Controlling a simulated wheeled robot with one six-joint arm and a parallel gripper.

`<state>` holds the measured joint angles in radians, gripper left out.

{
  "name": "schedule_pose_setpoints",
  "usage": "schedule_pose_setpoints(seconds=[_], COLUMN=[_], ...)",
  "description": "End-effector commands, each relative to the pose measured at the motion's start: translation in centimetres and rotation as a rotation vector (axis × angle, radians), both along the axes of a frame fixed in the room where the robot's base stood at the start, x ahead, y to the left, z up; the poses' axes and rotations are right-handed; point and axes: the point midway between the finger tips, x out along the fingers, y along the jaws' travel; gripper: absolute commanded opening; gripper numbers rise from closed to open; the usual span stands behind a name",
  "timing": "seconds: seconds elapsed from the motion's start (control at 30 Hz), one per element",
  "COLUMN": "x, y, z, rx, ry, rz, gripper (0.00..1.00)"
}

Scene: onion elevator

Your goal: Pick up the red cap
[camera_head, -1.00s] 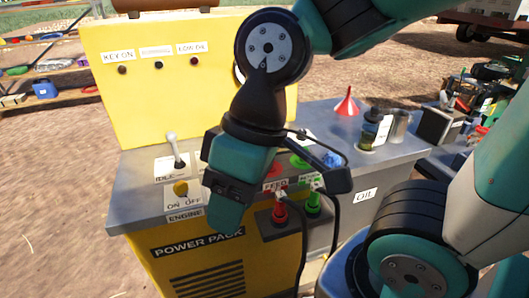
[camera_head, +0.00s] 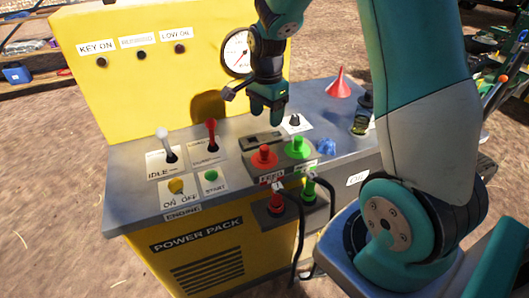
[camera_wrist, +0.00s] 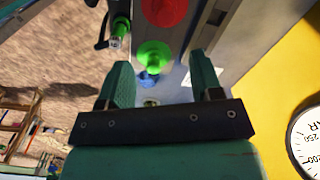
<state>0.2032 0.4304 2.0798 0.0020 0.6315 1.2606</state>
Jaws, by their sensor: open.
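The red cap (camera_head: 264,156) sits on the power pack's grey top above the FEED label, left of a green cap (camera_head: 297,147). In the wrist view the red cap (camera_wrist: 165,8) is cut by the top edge, beyond the green cap (camera_wrist: 153,56). My gripper (camera_head: 267,118) is above the grey top, behind and higher than the red cap. In the wrist view my gripper (camera_wrist: 162,75) is open, with its two fingers apart and nothing held between them.
A blue item (camera_head: 326,147) lies right of the green cap. Red (camera_head: 277,203) and green (camera_head: 310,190) hose couplings stick out at the front. A red-handled lever (camera_head: 211,133), a gauge (camera_head: 238,53) and a red funnel (camera_head: 340,83) stand nearby. The yellow panel (camera_head: 130,85) rises behind.

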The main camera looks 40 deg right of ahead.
Motion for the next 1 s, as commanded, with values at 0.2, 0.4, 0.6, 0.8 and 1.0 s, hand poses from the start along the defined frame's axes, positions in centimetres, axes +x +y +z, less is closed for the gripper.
schedule_pose_setpoints(seconds=[0.2, 0.4, 0.6, 0.8, 1.0], x=[-0.1, 0.0, 0.1, 0.7, 0.8], y=[0.1, 0.1, 0.1, 0.1, 0.1], z=[-5.1, -8.1, -9.3, -12.0, -13.8], rx=[0.002, 0.002, 0.003, 0.003, 0.002], ry=[0.006, 0.002, 0.003, 0.004, 0.0], rz=[0.004, 0.006, 0.007, 0.007, 0.007], gripper=[0.59, 0.59, 0.59, 0.59, 0.59])
